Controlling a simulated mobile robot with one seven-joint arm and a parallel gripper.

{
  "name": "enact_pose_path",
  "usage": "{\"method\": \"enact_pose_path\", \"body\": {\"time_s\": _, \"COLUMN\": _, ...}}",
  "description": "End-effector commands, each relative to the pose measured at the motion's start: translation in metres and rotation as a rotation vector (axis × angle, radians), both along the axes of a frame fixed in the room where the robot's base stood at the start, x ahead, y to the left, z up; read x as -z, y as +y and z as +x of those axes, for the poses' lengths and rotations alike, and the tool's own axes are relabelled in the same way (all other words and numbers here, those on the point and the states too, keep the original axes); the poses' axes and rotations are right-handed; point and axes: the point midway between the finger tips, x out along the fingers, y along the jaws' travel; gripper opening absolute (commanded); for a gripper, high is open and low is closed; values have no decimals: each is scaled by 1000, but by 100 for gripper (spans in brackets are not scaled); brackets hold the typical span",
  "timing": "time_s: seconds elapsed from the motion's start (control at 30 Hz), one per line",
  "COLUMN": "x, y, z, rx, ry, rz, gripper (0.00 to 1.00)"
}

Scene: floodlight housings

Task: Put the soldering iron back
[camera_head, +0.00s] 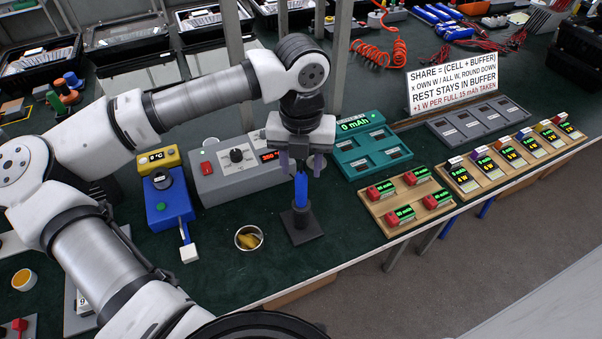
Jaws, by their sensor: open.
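The soldering iron (301,190) shows as a blue handle standing upright in a dark stand (304,228) with a square base, near the front edge of the bench. Its lower part is hidden inside the stand. My gripper (301,166) points down directly above the handle. Its two purple-grey fingers are apart, one on each side of the handle's top. I cannot tell whether the fingers touch the handle.
A small cup (249,238) with yellow content is left of the stand. A grey box (238,168) with a knob and red display stands behind. A teal tray (372,150) and wooden racks (405,205) are to the right. A blue device (167,203) is at left.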

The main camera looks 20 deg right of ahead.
Motion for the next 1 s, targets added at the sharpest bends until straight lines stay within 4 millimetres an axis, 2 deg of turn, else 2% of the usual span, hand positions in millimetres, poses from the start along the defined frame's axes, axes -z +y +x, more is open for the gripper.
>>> {"method": "enact_pose_path", "body": {"time_s": 0.2, "x": -47, "y": 0, "z": 1, "rx": -3, "ry": -4, "rz": 0, "gripper": 44}}
{"method": "enact_pose_path", "body": {"time_s": 0.4, "x": -76, "y": 0, "z": 1, "rx": -2, "ry": -2, "rz": 0, "gripper": 44}}
{"method": "enact_pose_path", "body": {"time_s": 0.6, "x": -86, "y": 0, "z": 0, "rx": -1, "ry": 0, "rz": 0, "gripper": 44}}
{"method": "enact_pose_path", "body": {"time_s": 1.0, "x": -85, "y": 0, "z": 0, "rx": 0, "ry": 0, "rz": 0, "gripper": 44}}
